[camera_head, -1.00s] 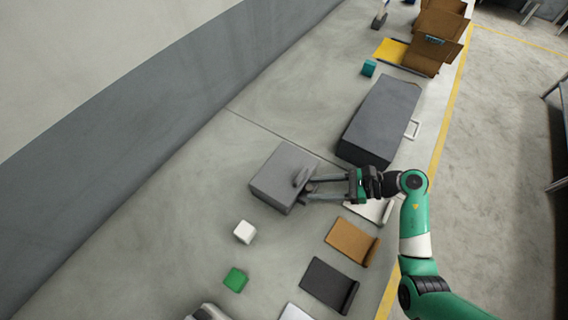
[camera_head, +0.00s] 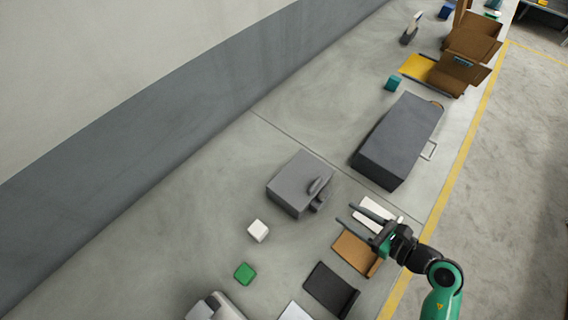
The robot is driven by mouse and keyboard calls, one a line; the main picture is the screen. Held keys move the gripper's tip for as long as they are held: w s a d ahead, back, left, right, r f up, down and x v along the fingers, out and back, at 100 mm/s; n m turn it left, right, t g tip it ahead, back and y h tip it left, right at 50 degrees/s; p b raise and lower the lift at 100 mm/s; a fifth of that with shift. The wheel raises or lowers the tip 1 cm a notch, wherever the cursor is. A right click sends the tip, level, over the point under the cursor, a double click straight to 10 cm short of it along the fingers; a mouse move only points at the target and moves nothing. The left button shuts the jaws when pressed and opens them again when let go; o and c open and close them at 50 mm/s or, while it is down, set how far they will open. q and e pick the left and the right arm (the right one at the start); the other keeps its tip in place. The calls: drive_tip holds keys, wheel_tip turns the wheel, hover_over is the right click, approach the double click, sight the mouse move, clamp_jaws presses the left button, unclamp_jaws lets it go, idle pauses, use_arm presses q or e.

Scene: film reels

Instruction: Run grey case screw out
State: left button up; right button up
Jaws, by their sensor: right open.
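A grey box-shaped case (camera_head: 297,180) stands on the grey surface near the middle of the view. A darker grey screw-like part (camera_head: 319,188) sits at its right side, and a small piece shows below it; I cannot tell how far it is out. My right gripper (camera_head: 345,213) is to the lower right of the case, apart from it. Its two fingers are spread and empty, pointing left toward the case, over or near a white and a brown flat piece. My left gripper is out of view.
A larger dark grey case (camera_head: 398,140) with a white handle stands to the upper right. A white cube (camera_head: 258,230) and a green cube (camera_head: 244,273) lie to the lower left. Brown (camera_head: 357,252) and black (camera_head: 331,289) flat pieces lie near the front.

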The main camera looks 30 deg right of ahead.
drive_tip(key=v, duration=0.4)
drive_tip(key=shift+w+p, duration=0.1)
drive_tip(key=shift+p, duration=0.25)
drive_tip(key=w+a+r+n+y+b, duration=0.1)
drive_tip(key=w+a+r+n+y, duration=0.35)
drive_tip(key=a+r, duration=0.35)
drive_tip(key=w+a+r+n+y+b, duration=0.2)
drive_tip(key=w+a+r+n+y, duration=0.15)
drive_tip(key=w+a+r, duration=0.45)
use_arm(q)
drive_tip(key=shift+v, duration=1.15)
use_arm(e)
drive_tip(key=shift+s+a+r+m+t+y, duration=0.15)
drive_tip(key=shift+r+m+t+y, duration=0.1)
drive_tip(key=shift+r+m+t, duration=0.95)
drive_tip(key=shift+s+d+r+m+t+y, duration=0.2)
drive_tip(key=shift+r+m+t, duration=0.6)
drive_tip(key=shift+r+m, duration=0.75)
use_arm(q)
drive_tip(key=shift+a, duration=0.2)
use_arm(e)
drive_tip(key=shift+r, duration=0.15)
